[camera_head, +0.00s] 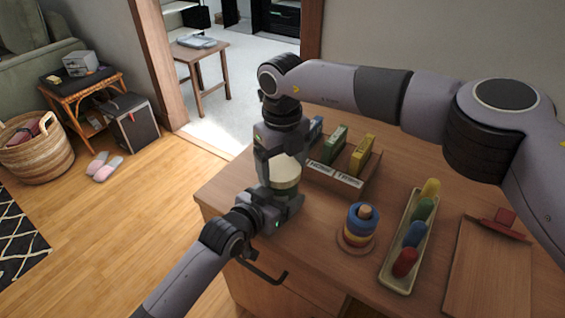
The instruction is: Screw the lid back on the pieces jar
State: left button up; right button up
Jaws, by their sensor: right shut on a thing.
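The pieces jar (287,186) shows as a short olive-tinted band at the near left part of the wooden table. Its cream lid (286,168) is right above it, and I see no clear gap between them. My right gripper (284,160) reaches down from above and is shut on the lid. My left gripper (281,212) comes from the lower left and closes around the lower jar, hiding most of it. Whether the jar touches the table is hidden.
The wooden table (330,264) holds a card rack (335,182), a stacking ring toy (359,228), a tray (386,275) of several coloured pieces and a wooden board (487,275). The table's left edge is close to my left gripper. A wicker basket (35,152) stands on the floor.

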jog(key=shift+s+a+f, duration=0.1)
jog(key=shift+s+f, duration=0.4)
jog(key=shift+f, duration=0.3)
jog(key=o, duration=0.7)
jog(key=shift+r, duration=0.1)
notch_tip(320, 180, up, 4)
jog(key=shift+f, duration=0.25)
jog(key=shift+w+r, duration=0.1)
jog(key=shift+r, duration=0.2)
jog(key=c, duration=0.5)
jog(key=shift+a+r, duration=0.1)
jog(key=shift+a, duration=0.05)
